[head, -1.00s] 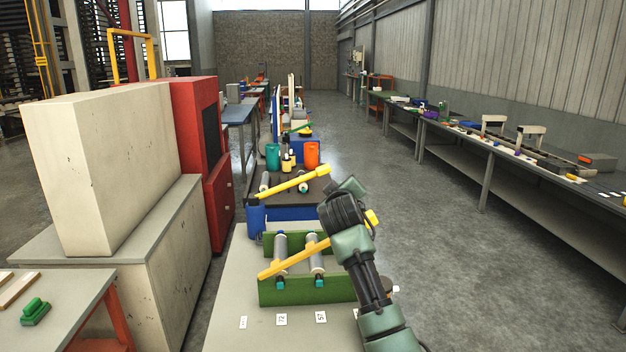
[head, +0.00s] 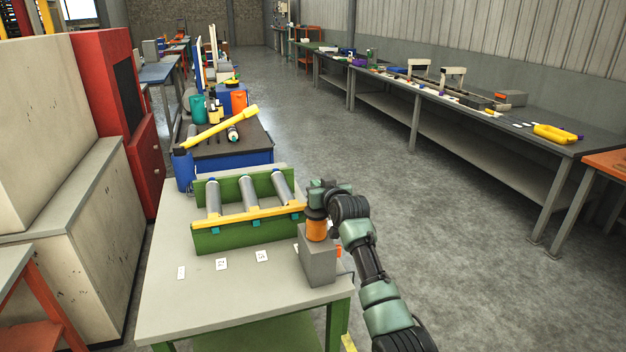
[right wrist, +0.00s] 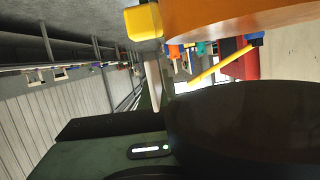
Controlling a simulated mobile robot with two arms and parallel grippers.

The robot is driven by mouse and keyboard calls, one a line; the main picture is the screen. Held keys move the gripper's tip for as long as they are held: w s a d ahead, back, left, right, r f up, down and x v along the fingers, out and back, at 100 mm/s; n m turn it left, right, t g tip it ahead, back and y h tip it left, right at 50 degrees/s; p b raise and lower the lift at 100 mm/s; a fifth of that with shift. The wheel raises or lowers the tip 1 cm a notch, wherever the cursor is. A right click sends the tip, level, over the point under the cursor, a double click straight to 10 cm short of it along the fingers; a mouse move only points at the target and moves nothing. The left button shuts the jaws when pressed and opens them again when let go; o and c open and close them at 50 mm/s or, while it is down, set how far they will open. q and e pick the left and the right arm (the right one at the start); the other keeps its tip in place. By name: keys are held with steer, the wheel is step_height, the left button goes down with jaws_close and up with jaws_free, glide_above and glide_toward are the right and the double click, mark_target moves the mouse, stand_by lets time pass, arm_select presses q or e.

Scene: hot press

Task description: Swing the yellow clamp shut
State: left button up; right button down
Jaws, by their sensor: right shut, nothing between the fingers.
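The yellow clamp (head: 250,216) is a long bar lying nearly level across the front of a green rack (head: 228,238). Several metal rollers (head: 247,188) lie in the rack. My right gripper (head: 318,193) is shut and empty, just right of the bar's right end and above an orange cylinder (head: 317,230). Contact with the bar cannot be made out. In the right wrist view a large orange surface (right wrist: 235,15) and a yellow block (right wrist: 143,22) are close to the camera. My left gripper is not in view.
A grey block (head: 318,265) under the orange cylinder stands near the table's right edge. White number cards (head: 222,264) lie on the pale tabletop (head: 190,305). Behind, a dark bench carries another yellow bar (head: 222,126). A long bench (head: 440,100) runs along the right wall.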

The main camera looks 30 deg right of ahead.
steer(key=shift+d+f, duration=0.1)
steer(key=shift+f, duration=0.15)
stand_by(0.3)
step_height(320, 180, up, 5)
steer(key=p, duration=0.5)
steer(key=f+b+v, duration=0.1)
steer(key=b+v, duration=0.2)
steer(key=v, duration=0.6)
steer(key=shift+s, duration=0.5)
